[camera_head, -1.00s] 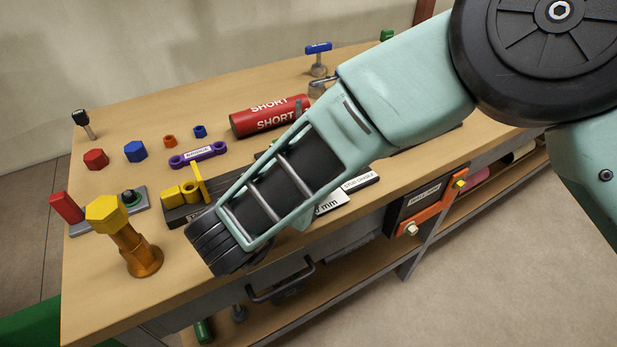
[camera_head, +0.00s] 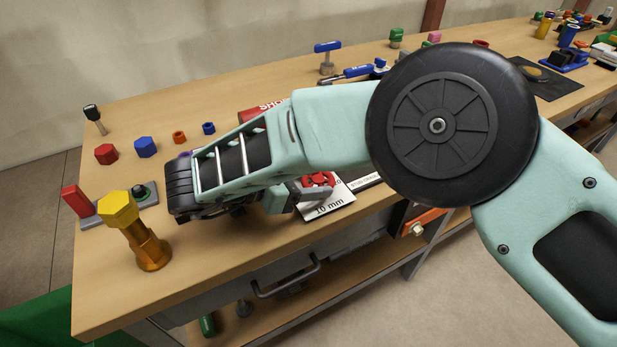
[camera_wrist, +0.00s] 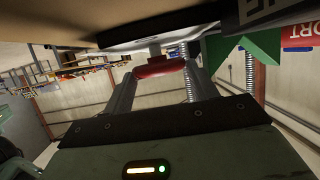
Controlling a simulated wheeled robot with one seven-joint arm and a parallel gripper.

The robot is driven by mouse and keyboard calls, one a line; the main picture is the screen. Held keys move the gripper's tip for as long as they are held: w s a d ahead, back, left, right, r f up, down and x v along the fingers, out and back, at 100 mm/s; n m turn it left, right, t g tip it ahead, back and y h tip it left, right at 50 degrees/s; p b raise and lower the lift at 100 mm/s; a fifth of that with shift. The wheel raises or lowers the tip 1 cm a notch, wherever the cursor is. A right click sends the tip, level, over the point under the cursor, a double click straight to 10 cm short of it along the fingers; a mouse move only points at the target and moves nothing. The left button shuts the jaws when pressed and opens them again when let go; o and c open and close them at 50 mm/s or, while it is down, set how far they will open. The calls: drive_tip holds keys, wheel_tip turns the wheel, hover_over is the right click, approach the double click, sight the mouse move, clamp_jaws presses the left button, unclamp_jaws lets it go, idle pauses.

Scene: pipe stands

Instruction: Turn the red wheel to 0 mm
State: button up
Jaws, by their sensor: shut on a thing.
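The red wheel (camera_head: 320,179) shows at the front edge of the bench, just above a white plate marked "10 mm" (camera_head: 328,209). My gripper (camera_head: 304,188) reaches it from the left, its fingers pointing right. In the wrist view the red wheel (camera_wrist: 158,68) lies between the two grey fingers of my gripper (camera_wrist: 160,74), which are shut on it. The wheel's far side and any pointer on a scale are hidden from me.
A yellow-headed bolt (camera_head: 120,212) stands upright at the bench's left front, near my wrist. Red and blue hex pieces (camera_head: 146,148) lie behind it. A red cylinder (camera_head: 262,108) is partly behind my arm. A drawer handle (camera_head: 286,280) sits below the front edge.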

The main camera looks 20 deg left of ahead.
drive_tip(key=shift+f, duration=0.1)
drive_tip(key=o, duration=1)
